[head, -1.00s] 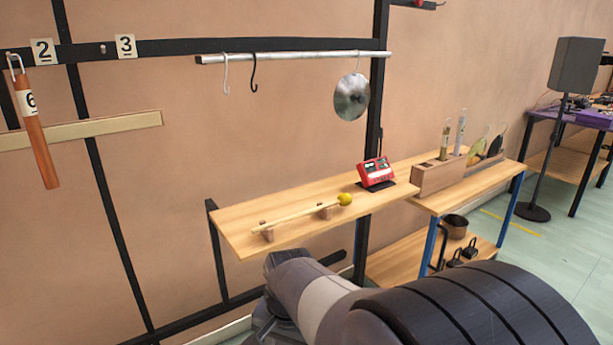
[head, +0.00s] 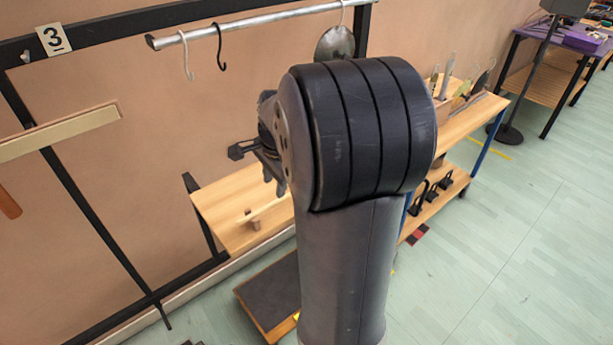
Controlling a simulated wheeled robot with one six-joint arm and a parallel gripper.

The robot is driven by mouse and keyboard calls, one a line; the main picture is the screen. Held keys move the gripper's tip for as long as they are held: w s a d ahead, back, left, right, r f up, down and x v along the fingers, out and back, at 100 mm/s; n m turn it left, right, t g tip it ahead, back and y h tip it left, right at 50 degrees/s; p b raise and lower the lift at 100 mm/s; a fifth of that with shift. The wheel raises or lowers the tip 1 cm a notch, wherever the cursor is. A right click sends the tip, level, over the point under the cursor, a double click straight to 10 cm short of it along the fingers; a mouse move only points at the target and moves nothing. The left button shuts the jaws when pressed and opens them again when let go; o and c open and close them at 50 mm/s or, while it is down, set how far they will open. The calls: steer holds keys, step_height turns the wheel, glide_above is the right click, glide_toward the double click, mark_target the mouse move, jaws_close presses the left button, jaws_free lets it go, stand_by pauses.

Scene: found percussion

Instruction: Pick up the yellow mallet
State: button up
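The mallet's pale wooden handle (head: 270,211) shows in part on the wooden shelf (head: 222,200), resting on a small wooden holder (head: 251,220). Its yellow head is hidden behind my arm. My gripper (head: 252,166) is partly in view to the left of my large dark arm joint, and appears above the shelf and the mallet. The rest of the gripper is hidden by my arm. I cannot tell how far its fingers are apart, and no object shows in them.
A metal rail (head: 250,22) with a white hook (head: 187,55), a black hook (head: 220,48) and a metal disc (head: 335,42) runs above the shelf. A second bench (head: 470,118) with a wooden rack stands at right. Green floor (head: 500,250) is open at right.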

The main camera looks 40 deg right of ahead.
mark_target(271, 204)
steer(key=f, duration=0.3)
steer(key=w+f, duration=0.1)
steer(key=f, duration=0.2)
steer(key=w+f, duration=0.1)
steer(key=f, duration=0.1)
steer(key=shift+w+a+f, duration=0.15)
steer(key=shift+a+f, duration=0.05)
steer(key=shift+f, duration=0.2)
jaws_close()
